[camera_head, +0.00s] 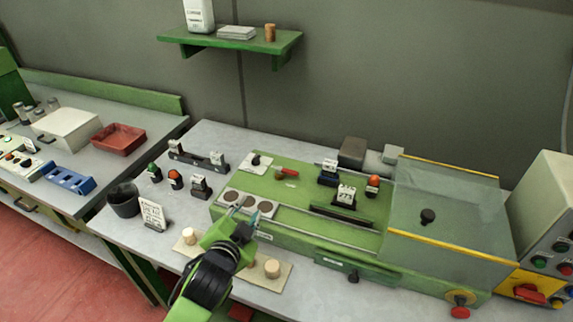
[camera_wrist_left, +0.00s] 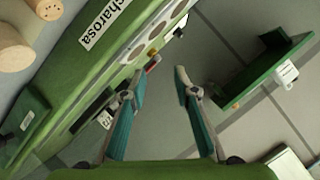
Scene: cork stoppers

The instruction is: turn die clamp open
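A green machine (camera_head: 300,205) stands on the grey bench, with a row of round brown dies (camera_head: 249,201) set in a pale plate at its left end. A red lever (camera_head: 290,172) lies on its top behind the dies; I cannot tell for sure that it is the die clamp. My left gripper (camera_head: 244,213) is in front of and over the die plate, its two teal fingers apart and nothing between them. In the left wrist view the open gripper (camera_wrist_left: 160,82) shows with a small red piece (camera_wrist_left: 152,66) near one fingertip; contact cannot be told. My right gripper is not in view.
Cork pieces (camera_head: 272,268) stand on a tan board in front of the machine. A dark cup (camera_head: 124,200) and a small sign (camera_head: 152,214) stand left of it. A clear guard (camera_head: 450,205) covers its right end. A green shelf (camera_head: 230,42) hangs on the wall.

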